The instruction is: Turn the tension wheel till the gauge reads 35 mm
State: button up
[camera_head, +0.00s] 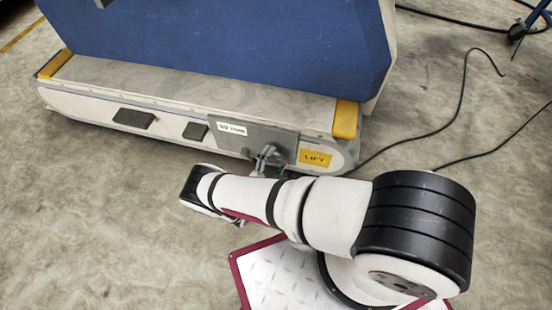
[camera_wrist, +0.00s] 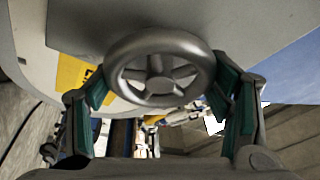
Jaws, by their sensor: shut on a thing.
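The tension wheel (camera_wrist: 160,43) is a grey metal spoked handwheel on the underside or side of a pale machine body in the wrist view. My gripper (camera_wrist: 160,92) has its green-padded fingers at the left and right of the wheel's rim and is shut on it. In the head view my gripper (camera_head: 266,160) is at the grey panel (camera_head: 240,137) on the machine's low base, and the wheel is too small and covered to make out there. A small white label (camera_head: 231,129) sits on that panel, its text too small to read. No gauge reading can be made out.
The machine has a blue upright (camera_head: 220,40) and a long pale base with yellow ends (camera_head: 345,119). A yellow plate (camera_head: 314,158) with dark lettering is just right of my gripper. Black cables (camera_head: 462,100) lie on the concrete floor at the right.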

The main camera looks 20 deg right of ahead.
jog(key=shift+w, duration=0.1)
jog(key=o, duration=1.2)
jog(key=shift+c, duration=0.2)
jog(key=shift+s+a+f, duration=0.2)
jog(key=shift+s+a, duration=0.15)
jog(key=shift+a, duration=0.1)
jog(key=r+v, duration=0.2)
jog(key=v, duration=1)
jog(key=shift+a+r, duration=0.2)
jog(key=shift+r, duration=0.1)
jog(key=shift+s, duration=0.15)
